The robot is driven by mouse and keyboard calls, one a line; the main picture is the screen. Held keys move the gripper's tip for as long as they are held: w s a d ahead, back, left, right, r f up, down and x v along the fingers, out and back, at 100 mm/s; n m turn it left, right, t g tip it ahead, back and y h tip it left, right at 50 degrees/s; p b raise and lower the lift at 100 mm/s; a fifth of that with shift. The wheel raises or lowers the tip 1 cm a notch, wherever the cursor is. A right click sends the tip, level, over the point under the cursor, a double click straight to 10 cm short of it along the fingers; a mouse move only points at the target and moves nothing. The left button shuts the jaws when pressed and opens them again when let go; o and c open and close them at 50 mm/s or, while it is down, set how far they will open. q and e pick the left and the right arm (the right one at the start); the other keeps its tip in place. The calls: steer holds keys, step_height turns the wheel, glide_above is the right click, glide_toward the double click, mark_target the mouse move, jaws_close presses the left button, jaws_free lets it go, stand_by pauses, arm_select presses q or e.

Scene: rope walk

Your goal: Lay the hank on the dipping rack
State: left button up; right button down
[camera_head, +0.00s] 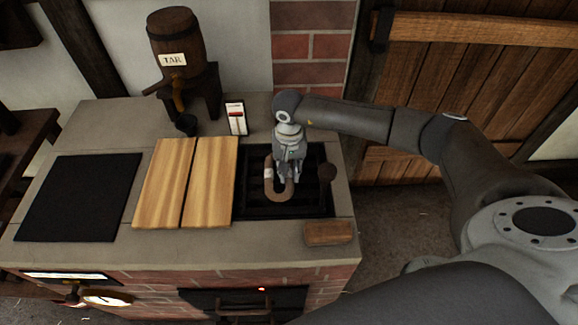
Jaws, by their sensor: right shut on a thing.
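The hank (279,194) is a brown, U-shaped loop with a pale band near its left end. My right gripper (288,174) points down and is shut on the hank, whose bend hangs toward the front. Both are over the dark, square dipping rack (311,208), set in an opening at the right of the stone worktop. I cannot tell whether the hank touches the rack or hangs just above it. The gripper hides part of the hank and of the rack behind it. My left gripper is not in view.
A tar barrel (177,45) and a small gauge card (237,118) stand behind. A wooden block (328,233) lies at the front right.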

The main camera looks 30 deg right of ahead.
steer(key=shift+f, duration=0.2)
steer(key=shift+f, duration=0.1)
steer(key=shift+f+b, duration=0.1)
steer(key=shift+b, duration=0.2)
steer(key=c, duration=1.3)
jaws_free()
